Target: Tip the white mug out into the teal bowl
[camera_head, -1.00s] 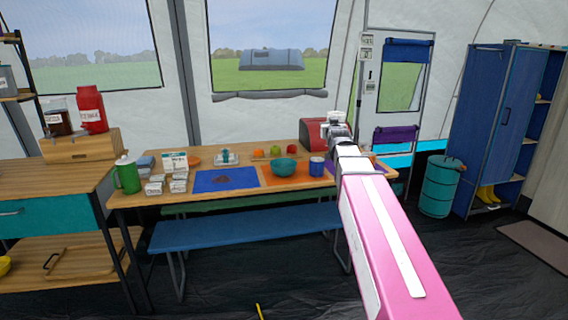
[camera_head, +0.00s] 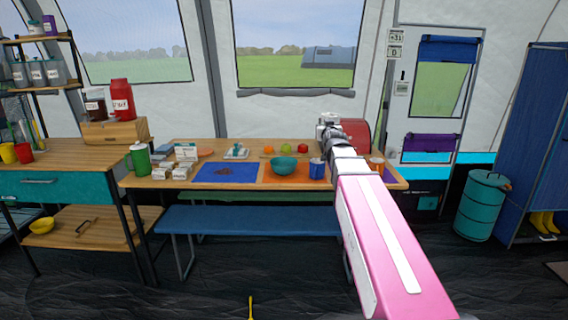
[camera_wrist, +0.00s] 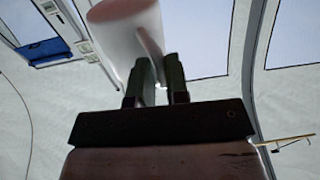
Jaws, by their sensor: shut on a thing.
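The white mug (camera_wrist: 122,38) shows in the wrist view, pale and rounded. My gripper (camera_wrist: 157,72) is shut on it, on its right side as seen there. In the head view my gripper (camera_head: 328,130) is small and far off at the end of my pink arm, above the table's back right part. The mug cannot be told clearly from the gripper there, nor can its contents be seen. The teal bowl (camera_head: 284,166) stands upright on an orange mat (camera_head: 300,178), to the left of and lower than my gripper. Its inside is too small to read.
The wooden table (camera_head: 215,151) also holds a blue mug (camera_head: 317,169) right beside the bowl, a blue mat (camera_head: 215,172), fruit, a green pitcher (camera_head: 140,159) and a red box-like thing (camera_head: 355,133). A blue bench (camera_head: 250,219) runs along the front.

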